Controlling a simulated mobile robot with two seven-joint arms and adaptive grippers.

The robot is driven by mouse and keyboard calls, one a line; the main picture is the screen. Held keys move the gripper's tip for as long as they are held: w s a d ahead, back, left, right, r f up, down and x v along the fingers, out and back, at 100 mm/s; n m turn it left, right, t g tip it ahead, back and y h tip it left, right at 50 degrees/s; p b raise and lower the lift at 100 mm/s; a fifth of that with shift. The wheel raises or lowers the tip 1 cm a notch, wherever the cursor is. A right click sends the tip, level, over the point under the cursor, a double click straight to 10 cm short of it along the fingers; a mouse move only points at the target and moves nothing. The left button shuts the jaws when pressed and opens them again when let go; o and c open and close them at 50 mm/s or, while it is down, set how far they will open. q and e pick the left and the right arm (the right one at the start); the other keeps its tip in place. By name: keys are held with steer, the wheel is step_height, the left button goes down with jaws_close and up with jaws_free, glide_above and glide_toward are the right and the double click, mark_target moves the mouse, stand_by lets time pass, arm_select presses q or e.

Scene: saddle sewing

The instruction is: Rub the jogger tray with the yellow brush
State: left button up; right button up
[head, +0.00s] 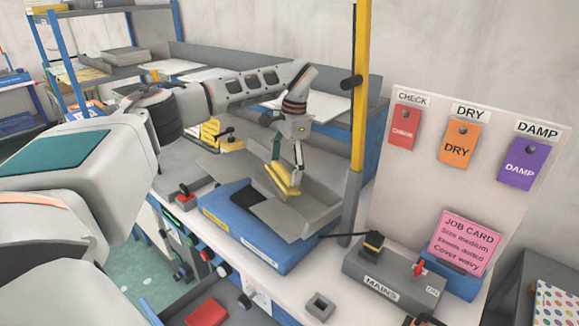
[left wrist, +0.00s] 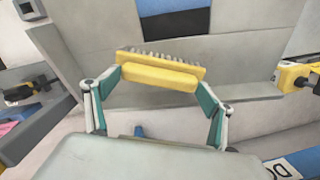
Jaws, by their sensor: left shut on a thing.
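The yellow brush (head: 283,181) is held in my left gripper (head: 287,160), above the grey jogger tray (head: 318,200) on its blue base (head: 262,256). In the left wrist view the brush (left wrist: 160,76) lies crosswise between the two teal-padded fingers of the gripper (left wrist: 158,88). Its grey bristles point away from the gripper, towards a grey panel of the tray (left wrist: 235,42). I cannot tell whether the bristles touch the tray. A dark opening shows in the middle of the tray. My right gripper is not in view.
A yellow post (head: 361,90) stands just right of the tray. A grey MAINS box (head: 385,280) and a pink job card (head: 465,243) are at the front right. Red, orange and purple tags hang on the white board (head: 415,180). Shelving stands at the back left.

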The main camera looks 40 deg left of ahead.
mark_target(272, 169)
arm_select(q)
steer(key=shift+w+a+r, duration=0.1)
steer(key=shift+a, duration=1.1)
steer(key=shift+w+a+r, duration=0.1)
steer(key=shift+a, duration=1.05)
steer(key=shift+w+a+r, duration=0.15)
steer(key=shift+a+r, duration=0.05)
steer(key=shift+a, duration=0.9)
steer(key=shift+w+a+r, duration=0.15)
steer(key=shift+a+r, duration=0.1)
steer(key=shift+a, duration=0.85)
steer(key=shift+w+a+r, duration=0.15)
steer(key=shift+a+r, duration=0.05)
steer(key=shift+a, duration=0.9)
step_height(272, 169, up, 6)
steer(key=w+d, duration=0.1)
steer(key=shift+w, duration=0.15)
steer(key=shift+d, duration=0.1)
steer(key=shift+w+d+r, duration=0.15)
steer(key=shift+r, duration=0.55)
steer(key=shift+w+d+r, duration=0.1)
steer(key=shift+w+r, duration=0.05)
steer(key=shift+r, duration=0.55)
